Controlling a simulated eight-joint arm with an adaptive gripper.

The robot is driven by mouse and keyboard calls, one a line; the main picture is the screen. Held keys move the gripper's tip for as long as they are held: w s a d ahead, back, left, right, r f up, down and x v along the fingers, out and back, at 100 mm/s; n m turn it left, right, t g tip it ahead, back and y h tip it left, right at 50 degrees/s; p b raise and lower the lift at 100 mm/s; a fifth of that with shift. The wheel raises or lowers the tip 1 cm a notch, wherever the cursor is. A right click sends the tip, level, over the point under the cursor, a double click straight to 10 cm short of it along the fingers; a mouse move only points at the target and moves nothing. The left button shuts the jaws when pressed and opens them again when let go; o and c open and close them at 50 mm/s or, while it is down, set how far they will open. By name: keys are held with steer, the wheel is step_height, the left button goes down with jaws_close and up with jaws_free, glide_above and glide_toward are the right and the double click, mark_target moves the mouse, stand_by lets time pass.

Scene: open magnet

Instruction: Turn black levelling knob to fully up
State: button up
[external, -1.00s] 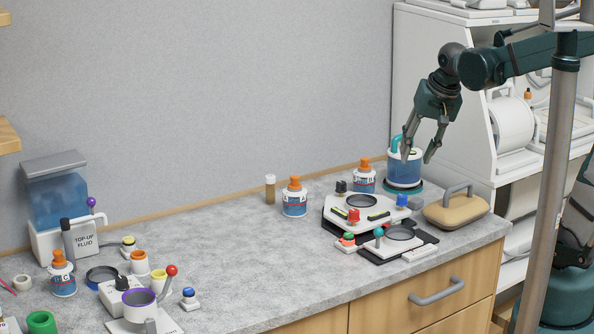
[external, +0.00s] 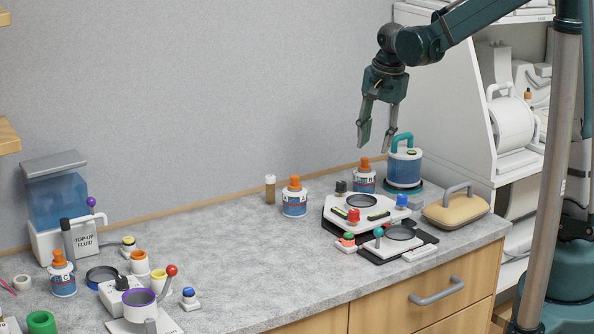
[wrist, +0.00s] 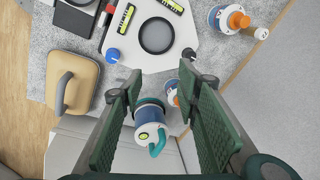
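The black levelling knob (external: 341,187) sits at the back left corner of the white levelling platform (external: 335,213). It shows in the wrist view as a small dark knob (wrist: 188,54) beyond my right finger's tip. A red knob (external: 353,215) and a blue knob (external: 402,200) stand on other corners, near two green bubble levels (external: 379,216). My gripper (external: 376,142) is open and empty, pointing down in the air above the back right of the counter. It is higher than the knob and apart from it.
An orange-capped bottle (external: 364,178) stands close behind the black knob; another (external: 295,198) is to its left. A blue jar with a teal handle (external: 404,165) is behind the platform's right. A tan handled block (external: 456,208) lies right. Open counter (external: 235,240) lies left.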

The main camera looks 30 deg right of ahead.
mark_target(341, 183)
steer(key=w+a+f+m+p, duration=0.1)
steer(key=w+f, duration=0.1)
steer(key=w, duration=0.1)
steer(key=w+a+f+m+g+p, duration=0.1)
steer(key=w+m+p, duration=0.1)
steer(key=w, duration=0.1)
steer(key=w+a+f+m+g+p, duration=0.1)
steer(key=w+f+m+p, duration=0.1)
steer(key=w, duration=0.1)
steer(key=shift+w+a+f, duration=0.1)
steer(key=shift+w+f, duration=0.1)
steer(key=shift+f, duration=0.15)
steer(key=shift+w+a+f+p, duration=0.15)
steer(key=shift+w+f+p, duration=0.2)
steer(key=shift+f+p, duration=0.1)
steer(key=shift+f+m, duration=0.15)
steer(key=shift+m, duration=0.15)
steer(key=shift+f, duration=0.1)
steer(key=shift+f, duration=3.8)
steer(key=c, duration=0.9)
